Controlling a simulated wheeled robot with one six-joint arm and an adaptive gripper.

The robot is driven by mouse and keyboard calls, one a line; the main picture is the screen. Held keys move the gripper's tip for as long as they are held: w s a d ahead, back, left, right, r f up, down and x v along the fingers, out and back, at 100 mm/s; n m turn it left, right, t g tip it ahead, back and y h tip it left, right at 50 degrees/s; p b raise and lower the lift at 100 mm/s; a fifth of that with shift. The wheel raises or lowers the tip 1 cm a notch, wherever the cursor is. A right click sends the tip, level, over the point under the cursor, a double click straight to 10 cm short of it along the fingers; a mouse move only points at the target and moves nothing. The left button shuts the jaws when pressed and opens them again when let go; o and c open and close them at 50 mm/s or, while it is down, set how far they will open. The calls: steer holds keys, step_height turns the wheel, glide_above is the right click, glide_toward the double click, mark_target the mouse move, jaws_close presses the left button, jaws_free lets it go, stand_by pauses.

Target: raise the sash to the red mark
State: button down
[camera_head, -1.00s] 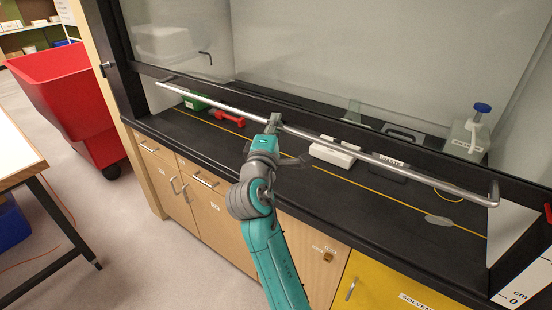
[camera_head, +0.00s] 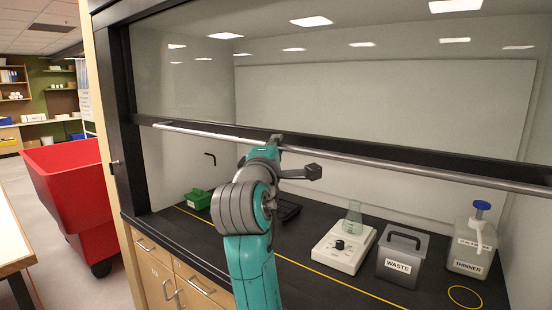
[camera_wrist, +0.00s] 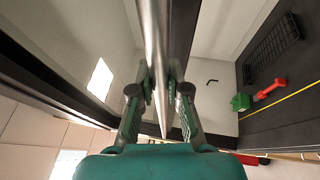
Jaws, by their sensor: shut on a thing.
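The sash (camera_head: 210,75) is a glass pane with a black bottom rail across the fume hood. A long silver handle bar (camera_head: 400,162) runs along this rail. My gripper (camera_head: 277,142) is shut on the bar left of its middle. In the wrist view the bar (camera_wrist: 156,35) passes between the two fingers of my gripper (camera_wrist: 160,88). The sash is raised, with a wide gap between its rail and the black worktop. The red mark is not in view, and the bar's right end is cut off by the picture edge.
On the worktop (camera_head: 330,290) stand a white hotplate (camera_head: 340,250) with a flask (camera_head: 353,218), a grey waste bin (camera_head: 400,260), a thinner bottle (camera_head: 472,240) and a green object (camera_head: 198,199). A red cart (camera_head: 72,185) stands left of the hood.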

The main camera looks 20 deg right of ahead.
steer(key=c, duration=1.1)
jaws_free()
steer(key=shift+c, duration=0.2)
steer(key=v, duration=1.2)
